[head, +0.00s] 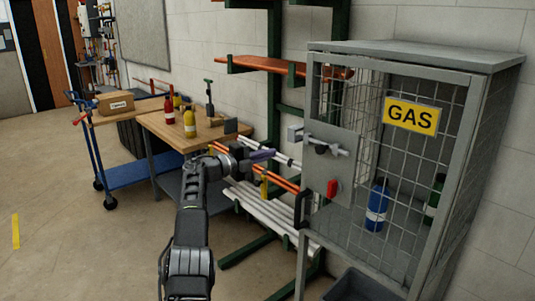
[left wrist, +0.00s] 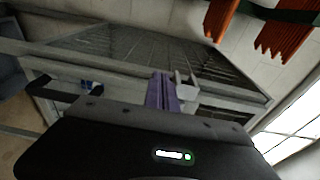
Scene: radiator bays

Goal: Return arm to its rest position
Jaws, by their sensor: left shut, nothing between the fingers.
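My left arm rises from the bottom of the head view, and its gripper (head: 262,154) is shut and empty. It is in front of the pipe rack, to the left of the gas cage (head: 335,143) and apart from it as far as I can tell. In the left wrist view the purple and grey fingers of the gripper (left wrist: 170,90) are together, with the cage mesh (left wrist: 130,45) beyond them. My right gripper is in neither view.
The cage holds a blue cylinder (head: 376,205) and a green one (head: 435,198); a red latch piece (head: 332,188) sits on its front. A wooden table (head: 165,130) with bottles and a blue trolley (head: 135,174) stand at left. Pipes (head: 265,212) lie low on the rack.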

